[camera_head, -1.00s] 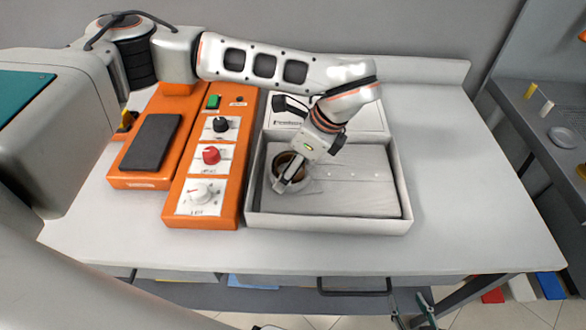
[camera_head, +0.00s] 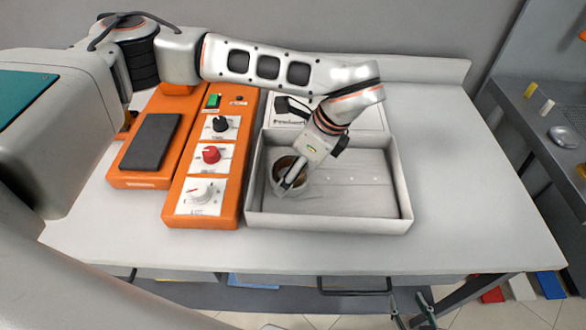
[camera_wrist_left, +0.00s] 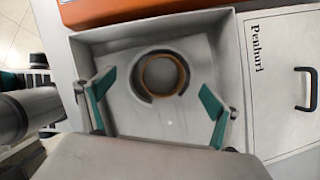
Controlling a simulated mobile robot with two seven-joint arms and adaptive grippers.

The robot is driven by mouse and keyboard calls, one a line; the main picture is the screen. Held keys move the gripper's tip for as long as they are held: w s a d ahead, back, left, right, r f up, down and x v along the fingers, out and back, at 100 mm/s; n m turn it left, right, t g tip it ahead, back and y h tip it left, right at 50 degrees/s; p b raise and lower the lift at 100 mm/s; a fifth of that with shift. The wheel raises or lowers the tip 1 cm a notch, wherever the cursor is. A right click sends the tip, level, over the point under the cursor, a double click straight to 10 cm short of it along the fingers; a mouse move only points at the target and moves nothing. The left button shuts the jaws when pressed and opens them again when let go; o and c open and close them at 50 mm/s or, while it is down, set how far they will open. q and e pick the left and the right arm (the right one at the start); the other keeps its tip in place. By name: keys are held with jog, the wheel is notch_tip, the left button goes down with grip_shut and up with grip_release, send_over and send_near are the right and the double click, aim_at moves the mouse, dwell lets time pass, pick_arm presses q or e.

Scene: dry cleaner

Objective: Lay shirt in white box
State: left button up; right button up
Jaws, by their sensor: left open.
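The folded grey shirt (camera_head: 355,190) lies inside the white box (camera_head: 330,225), low within its walls. Its round collar (camera_wrist_left: 160,76) with a brown inner ring shows in the left wrist view. My left gripper (camera_head: 291,180) reaches down into the box at the collar end. In the left wrist view its teal fingers (camera_wrist_left: 158,108) are spread wide, either side of the collar, with nothing clamped between them. Whether the fingertips touch the shirt cannot be told. My right gripper (camera_head: 413,308) is low at the table's front, with its fingers apart and empty.
The box's lid (camera_head: 365,115) lies behind it. An orange control panel (camera_head: 205,150) stands close along its left side, with a dark pad (camera_head: 150,142) beyond. The white table (camera_head: 470,190) is clear to the right of the box.

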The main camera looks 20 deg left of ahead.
pick_arm(q)
jog(key=b+v, duration=0.1)
jog(key=v, duration=0.9)
jog(key=shift+r, duration=0.25)
jog(key=shift+d, duration=0.15)
